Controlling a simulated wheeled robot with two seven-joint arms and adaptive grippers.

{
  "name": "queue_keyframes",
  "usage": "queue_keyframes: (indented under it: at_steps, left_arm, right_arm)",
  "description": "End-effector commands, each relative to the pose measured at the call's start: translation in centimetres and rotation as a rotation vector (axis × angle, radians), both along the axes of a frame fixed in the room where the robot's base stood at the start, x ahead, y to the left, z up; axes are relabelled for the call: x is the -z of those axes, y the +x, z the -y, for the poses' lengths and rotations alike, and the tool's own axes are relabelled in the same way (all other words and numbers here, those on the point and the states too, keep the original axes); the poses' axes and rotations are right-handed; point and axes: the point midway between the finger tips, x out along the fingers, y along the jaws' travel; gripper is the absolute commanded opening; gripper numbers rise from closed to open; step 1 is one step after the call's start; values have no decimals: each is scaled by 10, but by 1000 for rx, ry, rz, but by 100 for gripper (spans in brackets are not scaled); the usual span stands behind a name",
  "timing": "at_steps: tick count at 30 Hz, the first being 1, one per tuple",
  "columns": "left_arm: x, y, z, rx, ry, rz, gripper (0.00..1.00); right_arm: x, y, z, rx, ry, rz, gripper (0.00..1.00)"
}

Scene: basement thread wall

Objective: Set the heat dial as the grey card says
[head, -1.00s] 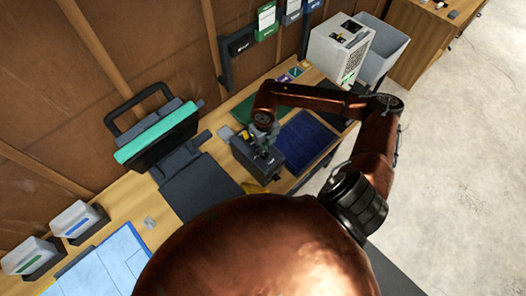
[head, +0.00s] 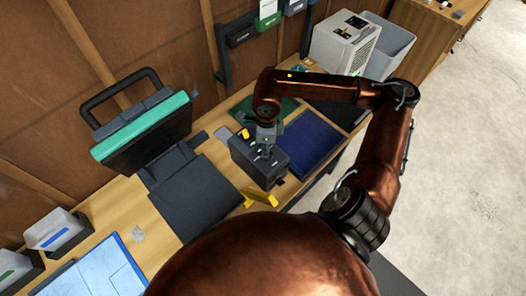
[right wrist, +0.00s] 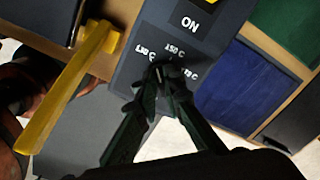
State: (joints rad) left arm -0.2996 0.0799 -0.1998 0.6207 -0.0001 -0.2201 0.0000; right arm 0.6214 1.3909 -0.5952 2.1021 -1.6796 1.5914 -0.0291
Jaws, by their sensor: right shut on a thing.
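The heat dial sits on a dark grey control box (head: 258,165) on the bench; it also shows in the right wrist view (right wrist: 150,28). My right gripper (right wrist: 161,76) points down at the box, its fingertips shut on the small dial, which they mostly hide. White labels fan around the dial: one at left reads about 130 C, the middle one 150 C, and the right one is partly covered. I cannot tell where the pointer stands. A small grey card (head: 138,234) lies on the bench at left; no writing on it is readable. My left gripper is out of view.
A yellow lever (head: 258,197) sticks out beside the box, and it is close to the fingers in the right wrist view (right wrist: 65,85). A dark press with a teal top (head: 145,125) stands left. A blue mat (head: 313,140) lies right.

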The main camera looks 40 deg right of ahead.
Motion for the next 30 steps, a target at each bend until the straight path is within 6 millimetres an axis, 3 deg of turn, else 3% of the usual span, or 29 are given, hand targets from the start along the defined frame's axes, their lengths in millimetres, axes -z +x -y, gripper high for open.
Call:
queue_keyframes:
  at_steps: [1, 12, 30]
  left_arm:
    - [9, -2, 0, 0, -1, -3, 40]
    - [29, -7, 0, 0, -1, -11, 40]
    - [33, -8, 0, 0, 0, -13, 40]
  right_arm:
    - [8, -2, 0, -37, -1, -9, 0]
    - [6, -4, 0, -254, -1, -10, 0]
    - [3, -4, 1, -318, -4, -10, 0]
